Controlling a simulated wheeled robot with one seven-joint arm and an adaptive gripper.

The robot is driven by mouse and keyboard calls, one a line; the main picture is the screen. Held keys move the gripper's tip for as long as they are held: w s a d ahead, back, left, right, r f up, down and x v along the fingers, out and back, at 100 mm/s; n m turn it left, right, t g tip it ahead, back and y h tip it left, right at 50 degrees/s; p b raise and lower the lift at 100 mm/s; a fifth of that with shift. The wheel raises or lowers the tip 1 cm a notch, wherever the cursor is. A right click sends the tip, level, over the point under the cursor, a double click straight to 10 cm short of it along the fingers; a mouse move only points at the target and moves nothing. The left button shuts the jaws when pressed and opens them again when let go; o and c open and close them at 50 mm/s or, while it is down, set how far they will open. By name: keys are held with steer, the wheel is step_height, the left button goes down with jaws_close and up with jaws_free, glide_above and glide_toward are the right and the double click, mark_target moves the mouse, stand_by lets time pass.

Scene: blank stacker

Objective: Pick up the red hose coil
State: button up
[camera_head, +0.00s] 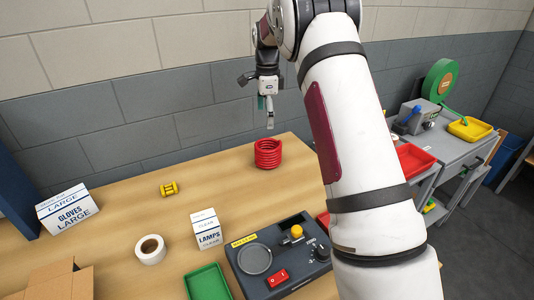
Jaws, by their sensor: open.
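The red hose coil (267,153) stands upright on the wooden table, near its back right part. It looks like a stack of red rings. My gripper (267,118) hangs above the coil, pointing down, with a clear gap between its fingertips and the coil's top. The gripper is open and holds nothing. My white arm comes in from the right and covers part of the table's right side.
On the table (120,205) are a yellow spool-like piece (169,188), a tape roll (150,249), a lamps box (206,229), a gloves box (67,208), a green tray (207,283) and a control box (275,285). A block wall (150,110) stands behind. Table around the coil's left is clear.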

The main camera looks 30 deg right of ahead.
mark_target(268, 142)
step_height(268, 142, down, 9)
steer(key=shift+d+p, duration=0.1)
steer(key=shift+p, duration=0.7)
steer(key=shift+s+f+p, duration=0.15)
steer(key=shift+f+p, duration=0.7)
steer(key=shift+f, duration=1.8)
steer(key=c, duration=1.3)
